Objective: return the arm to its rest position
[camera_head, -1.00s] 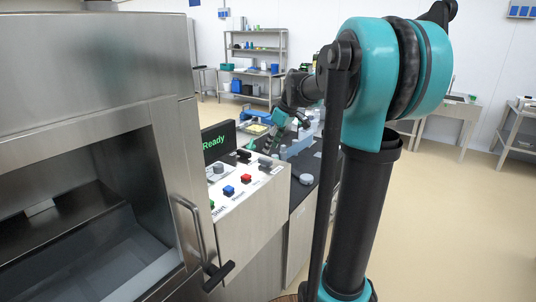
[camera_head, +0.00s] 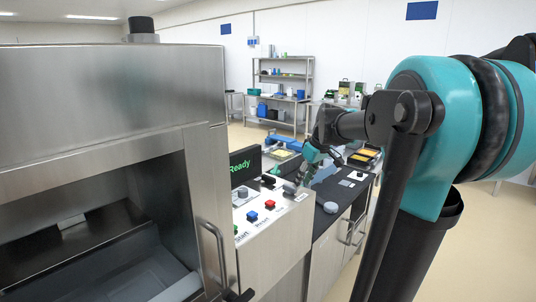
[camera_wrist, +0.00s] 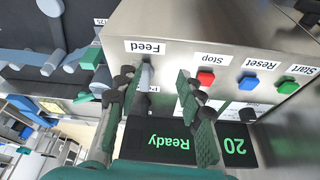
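My gripper (camera_head: 297,187) is at the far end of the sealer's control panel (camera_head: 275,235) in the head view. In the wrist view my gripper (camera_wrist: 156,78) is open, its two green-padded fingers apart. A small grey lever (camera_wrist: 146,77) by the "Feed" label (camera_wrist: 145,46) shows between the fingers; whether they touch it I cannot tell. My upper arm fills the right side of the head view.
The panel carries a red button (camera_wrist: 206,78), a blue button (camera_wrist: 249,83) and a green button (camera_wrist: 288,86). A display (camera_head: 245,165) reads "Ready". The steel sealer housing (camera_head: 110,90) stands at left with its door handle (camera_head: 213,250). Open floor lies behind.

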